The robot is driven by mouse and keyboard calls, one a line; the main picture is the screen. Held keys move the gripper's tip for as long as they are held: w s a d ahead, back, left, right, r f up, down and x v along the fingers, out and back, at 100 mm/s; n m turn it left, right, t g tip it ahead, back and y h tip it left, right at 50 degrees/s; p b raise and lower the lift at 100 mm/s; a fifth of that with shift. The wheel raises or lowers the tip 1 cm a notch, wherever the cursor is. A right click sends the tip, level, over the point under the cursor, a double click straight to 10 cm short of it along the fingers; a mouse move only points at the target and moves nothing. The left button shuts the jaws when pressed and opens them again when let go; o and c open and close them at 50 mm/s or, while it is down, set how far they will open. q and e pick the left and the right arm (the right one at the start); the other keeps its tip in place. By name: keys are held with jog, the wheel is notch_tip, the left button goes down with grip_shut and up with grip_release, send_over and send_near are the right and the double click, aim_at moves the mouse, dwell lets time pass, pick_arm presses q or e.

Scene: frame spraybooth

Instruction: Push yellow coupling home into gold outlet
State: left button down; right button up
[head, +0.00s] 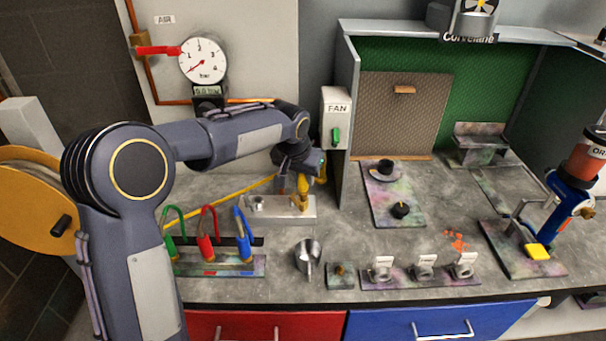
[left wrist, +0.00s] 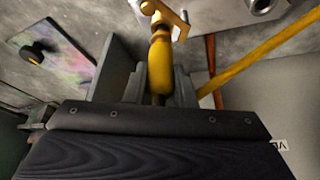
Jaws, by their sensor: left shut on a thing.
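My left gripper (head: 303,176) is shut on the yellow coupling (left wrist: 160,58), which sits between its two fingers in the left wrist view. The gold outlet (left wrist: 163,18) is at the coupling's far end, on the grey metal block (head: 282,210). In the head view the coupling is small and partly hidden by the gripper, right above the outlet (head: 303,203). The coupling and outlet look lined up and meet or nearly meet; I cannot tell how deeply they are joined. My right gripper is not in view.
A yellow hose (head: 222,203) runs left of the block. A silver outlet (head: 258,203) stands on the same block. A rack with green, red and blue hooked items (head: 207,238), a metal cup (head: 308,252) and the booth wall (head: 347,130) are close by.

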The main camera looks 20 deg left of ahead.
pick_arm(q)
jog(key=shift+f+b, duration=0.65)
jog(key=shift+f, duration=0.3)
jog(key=c, duration=1.1)
grip_release()
